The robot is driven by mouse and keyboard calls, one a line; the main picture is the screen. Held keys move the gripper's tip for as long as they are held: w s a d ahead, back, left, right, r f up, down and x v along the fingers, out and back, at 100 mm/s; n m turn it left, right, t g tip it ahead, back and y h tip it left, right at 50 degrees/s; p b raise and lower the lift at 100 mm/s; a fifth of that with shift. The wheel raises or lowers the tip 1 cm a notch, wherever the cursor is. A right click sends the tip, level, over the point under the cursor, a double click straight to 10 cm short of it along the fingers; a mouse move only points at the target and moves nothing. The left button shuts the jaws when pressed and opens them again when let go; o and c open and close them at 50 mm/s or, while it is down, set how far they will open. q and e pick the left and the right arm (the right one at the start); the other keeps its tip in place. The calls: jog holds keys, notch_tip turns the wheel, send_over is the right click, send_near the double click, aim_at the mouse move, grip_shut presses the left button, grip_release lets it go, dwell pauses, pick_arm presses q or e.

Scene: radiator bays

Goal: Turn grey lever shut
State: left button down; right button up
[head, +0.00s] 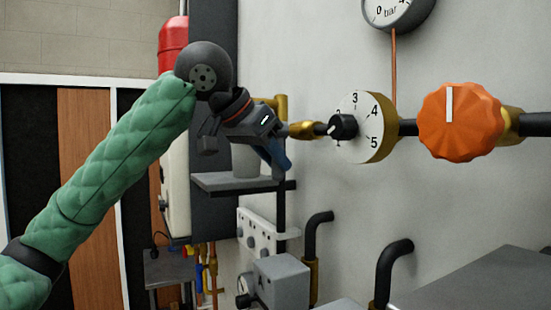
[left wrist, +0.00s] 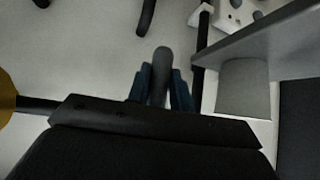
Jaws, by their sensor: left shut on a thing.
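My left gripper (head: 279,154) is at the wall pipe, left of the brass fitting (head: 303,130). In the left wrist view, its blue fingers lie on both sides of the grey lever (left wrist: 162,68) and are shut on it. The lever's rounded end sticks out past the fingers. In the head view, the gripper hides the lever, so its angle to the pipe is hard to tell there. My right gripper is not in view.
Right along the pipe are a numbered dial (head: 379,128) with a black pointer and an orange knob (head: 460,122). A pressure gauge (head: 399,8) is above. A shelf (head: 240,185) with a grey cylinder (head: 244,160) is close below the gripper. A grey box (head: 282,280) is lower.

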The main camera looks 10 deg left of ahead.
pick_arm(q)
jog(key=shift+a+r, duration=0.1)
jog(key=shift+r, duration=0.15)
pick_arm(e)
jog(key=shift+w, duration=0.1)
pick_arm(q)
jog(key=c, duration=1.3)
grip_release()
jog(key=shift+a, duration=0.1)
jog(key=shift+o, duration=0.2)
jog(key=shift+s+f, duration=0.1)
jog(key=shift+s, duration=0.05)
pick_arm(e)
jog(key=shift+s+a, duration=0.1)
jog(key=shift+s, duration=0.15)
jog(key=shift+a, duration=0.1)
pick_arm(q)
jog(key=p+v, duration=0.3)
jog(key=v, duration=0.4)
jog(key=shift+s+a+r, duration=0.2)
jog(key=shift+a+r, duration=0.05)
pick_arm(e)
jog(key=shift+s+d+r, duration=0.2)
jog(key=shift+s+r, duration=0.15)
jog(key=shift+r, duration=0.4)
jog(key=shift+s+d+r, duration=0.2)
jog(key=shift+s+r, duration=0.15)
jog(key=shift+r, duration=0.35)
